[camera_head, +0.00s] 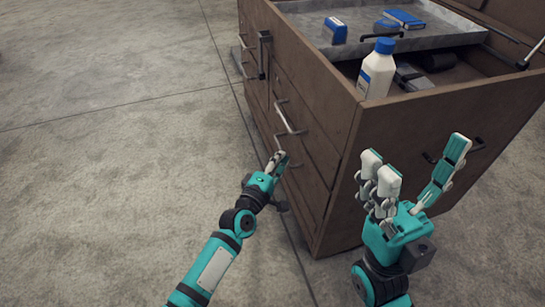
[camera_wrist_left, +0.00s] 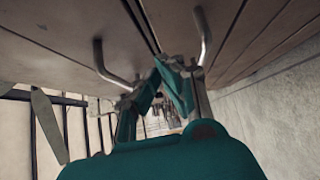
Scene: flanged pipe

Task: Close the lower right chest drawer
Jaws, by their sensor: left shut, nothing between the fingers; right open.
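The brown wooden chest (camera_head: 455,115) stands with its lid up, and its drawer front faces left in the head view. Metal bar handles (camera_head: 287,118) stick out from the drawer front. The lower right drawer (camera_head: 308,180) is low on this face, near my left gripper; I cannot tell how far it stands out. My left gripper (camera_head: 278,162) is shut and empty close to this face. In the left wrist view its fingers (camera_wrist_left: 172,72) are near two handles (camera_wrist_left: 113,68), with a dark seam between panels. My right gripper (camera_head: 418,165) is open and empty before the chest's near side.
A grey tray (camera_head: 440,38) in the chest top holds blue items (camera_head: 403,18). A white bottle with a blue cap (camera_head: 377,70) stands inside near the corner. The concrete floor (camera_head: 110,150) at left is clear.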

